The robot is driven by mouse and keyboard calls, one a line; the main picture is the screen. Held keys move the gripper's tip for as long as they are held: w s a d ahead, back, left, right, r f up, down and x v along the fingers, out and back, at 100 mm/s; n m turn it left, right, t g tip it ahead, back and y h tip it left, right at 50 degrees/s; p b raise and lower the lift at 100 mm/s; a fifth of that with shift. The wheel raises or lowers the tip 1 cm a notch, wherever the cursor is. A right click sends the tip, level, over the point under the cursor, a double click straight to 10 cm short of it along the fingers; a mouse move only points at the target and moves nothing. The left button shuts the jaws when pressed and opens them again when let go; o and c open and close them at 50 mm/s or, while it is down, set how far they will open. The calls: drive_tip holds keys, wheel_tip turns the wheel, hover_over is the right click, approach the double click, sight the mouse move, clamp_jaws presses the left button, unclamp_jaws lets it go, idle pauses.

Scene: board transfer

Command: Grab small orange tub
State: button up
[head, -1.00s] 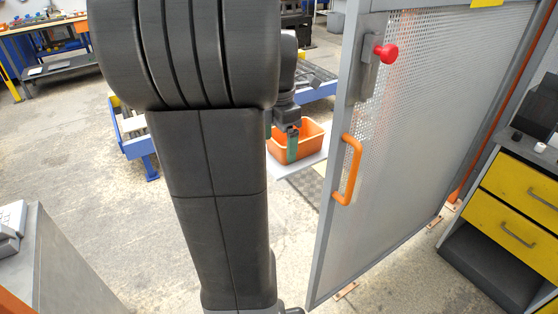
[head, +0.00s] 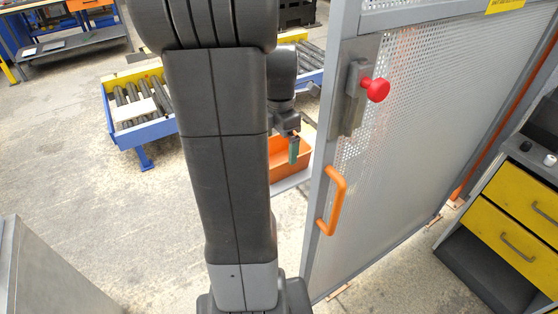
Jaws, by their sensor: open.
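The small orange tub (head: 281,170) stands beyond my arm, on a light flat surface (head: 291,182). My gripper (head: 294,149) points down in front of or over the tub; I cannot tell which. A narrow green piece shows at its end, and I cannot tell whether it is a finger or a separate thing. The gripper is open, but its finger gap is too small to make out. I see no clear contact with the tub.
A mesh door (head: 400,150) with an orange handle (head: 338,200) and red knob (head: 376,90) stands close on the right. A roller conveyor (head: 140,103) lies behind my arm. A yellow-drawer cabinet (head: 515,210) is far right.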

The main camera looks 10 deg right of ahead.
sight(279, 155)
wheel_tip(279, 155, down, 5)
drive_tip(key=shift+f+p, duration=0.1)
drive_tip(key=shift+p, duration=0.25)
drive_tip(key=shift+c, duration=0.2)
drive_tip(key=c, duration=0.7)
